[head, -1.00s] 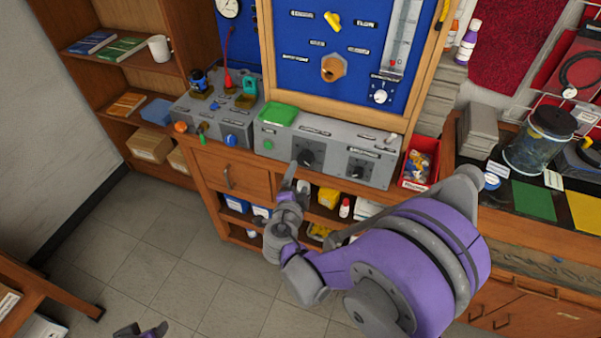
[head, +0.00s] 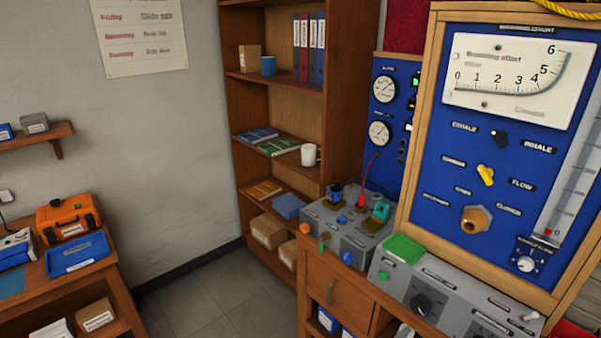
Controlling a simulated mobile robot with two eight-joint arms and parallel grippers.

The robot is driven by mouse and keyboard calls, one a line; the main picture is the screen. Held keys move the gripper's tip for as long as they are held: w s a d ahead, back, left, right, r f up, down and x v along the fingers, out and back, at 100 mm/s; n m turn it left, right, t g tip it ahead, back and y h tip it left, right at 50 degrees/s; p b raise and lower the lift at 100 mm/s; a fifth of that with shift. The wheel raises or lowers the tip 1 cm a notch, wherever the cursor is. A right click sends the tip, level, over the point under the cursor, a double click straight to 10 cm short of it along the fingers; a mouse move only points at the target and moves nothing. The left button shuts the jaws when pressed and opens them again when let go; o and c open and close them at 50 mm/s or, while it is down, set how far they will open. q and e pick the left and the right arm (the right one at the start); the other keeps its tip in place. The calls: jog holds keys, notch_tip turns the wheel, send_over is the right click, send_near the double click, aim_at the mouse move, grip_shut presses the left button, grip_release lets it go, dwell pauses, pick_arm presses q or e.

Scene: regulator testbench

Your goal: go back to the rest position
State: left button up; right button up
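Neither of my grippers shows in the head view now, and no part of my arms is in the picture. The regulator testbench stands at the right, with its blue panel (head: 466,180) in a wooden frame and a large dial gauge (head: 507,78) at the top. The grey control box (head: 455,300) with black knobs sits on the bench below the panel. A green pad (head: 403,249) lies on its left end.
A wooden shelf (head: 279,160) with binders, books and a white mug (head: 310,155) stands at the back. At the left, a wooden table (head: 105,270) holds an orange case (head: 68,218) and a blue tray (head: 77,256). Bare floor (head: 200,299) lies between table and bench.

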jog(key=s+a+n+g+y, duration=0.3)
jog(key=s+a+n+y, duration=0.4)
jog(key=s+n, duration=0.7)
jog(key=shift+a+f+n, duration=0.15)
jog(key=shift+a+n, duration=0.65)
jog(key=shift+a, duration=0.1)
